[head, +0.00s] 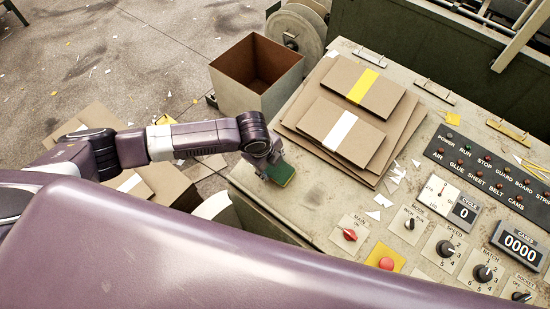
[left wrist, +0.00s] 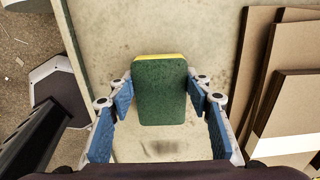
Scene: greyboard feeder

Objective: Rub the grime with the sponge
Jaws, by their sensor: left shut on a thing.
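The sponge (head: 280,174) is a green block with a yellow layer, at the left edge of the panel top in the head view. It fills the middle of the left wrist view (left wrist: 160,95). My left gripper (head: 273,162) is shut on it, with a blue-padded finger on each side. In the left wrist view a dark smudge of grime (left wrist: 162,148) shows on the pale worktop just below the sponge, and fainter specks lie above it. I cannot tell whether the sponge touches the worktop. My right gripper is not in view.
Stacked brown boards (head: 340,125) lie to the right of the sponge, with paper scraps (head: 380,200) beside them. A control panel with knobs and a red button (head: 387,264) fills the right. An open bin (head: 255,80) stands behind. More boards (head: 165,185) lie at left.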

